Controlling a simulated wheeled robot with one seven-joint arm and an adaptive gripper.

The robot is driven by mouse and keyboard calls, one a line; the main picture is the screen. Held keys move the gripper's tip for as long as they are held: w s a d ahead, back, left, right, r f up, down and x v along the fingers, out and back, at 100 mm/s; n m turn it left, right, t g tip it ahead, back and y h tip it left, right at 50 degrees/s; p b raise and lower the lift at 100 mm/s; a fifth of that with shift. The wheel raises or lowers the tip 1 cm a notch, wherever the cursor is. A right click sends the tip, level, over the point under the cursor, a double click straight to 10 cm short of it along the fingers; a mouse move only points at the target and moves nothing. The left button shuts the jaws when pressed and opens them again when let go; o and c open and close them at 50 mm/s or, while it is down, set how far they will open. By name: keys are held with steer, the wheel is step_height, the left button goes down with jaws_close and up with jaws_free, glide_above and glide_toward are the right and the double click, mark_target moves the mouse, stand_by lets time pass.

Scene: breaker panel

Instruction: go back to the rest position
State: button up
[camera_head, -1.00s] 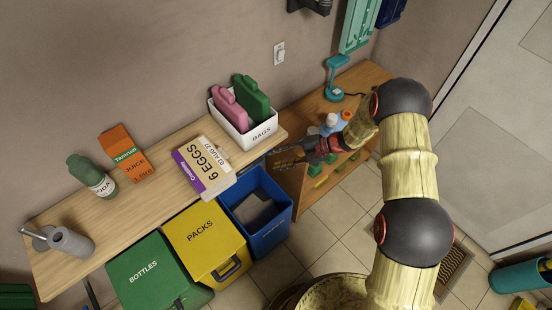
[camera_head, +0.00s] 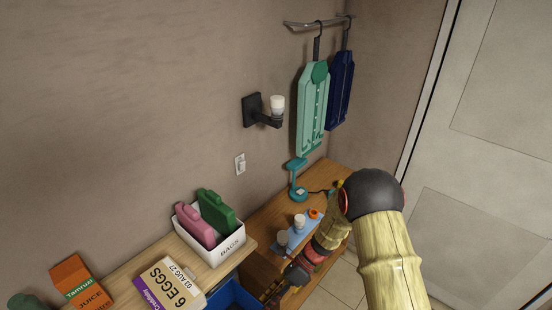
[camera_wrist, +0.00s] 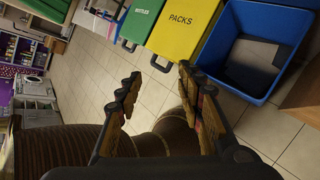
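My gripper (camera_wrist: 157,90) shows in the wrist view with its two fingers spread apart. Nothing is between them, and tiled floor shows beyond. In the head view my arm reaches in from the lower right, and my gripper (camera_head: 278,290) is low beside the wooden shelf unit (camera_head: 272,215), partly cut off from clear sight. In the wrist view the yellow PACKS bin (camera_wrist: 182,28), green BOTTLES bin (camera_wrist: 140,20) and blue bin (camera_wrist: 257,88) lie beyond the fingertips, apart from them.
The wooden bench (camera_head: 172,250) holds an egg carton (camera_head: 168,288), a juice carton (camera_head: 80,283) and a white BAGS box (camera_head: 212,243). A teal lamp (camera_head: 298,180) stands on the shelf unit. Floor tiles (camera_head: 345,280) are clear.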

steer(key=s+d+r+n+t+h+b, duration=0.3)
steer(key=s+d+r+n, duration=0.2)
steer(key=d+r+n, duration=0.2)
steer(key=s+d+r+n+t+h+b, duration=0.2)
steer(key=d+r+n, duration=0.5)
steer(key=r, duration=0.4)
steer(key=s+d+r+n+t+h+b, duration=0.3)
steer(key=s+d+r+n+t, duration=0.3)
steer(key=s+r, duration=0.3)
steer(key=shift+d+r+n+h+b, duration=0.3)
steer(key=shift+d+r+n+b, duration=0.15)
steer(key=shift+d+n+b, duration=0.25)
steer(key=shift+c, duration=1)
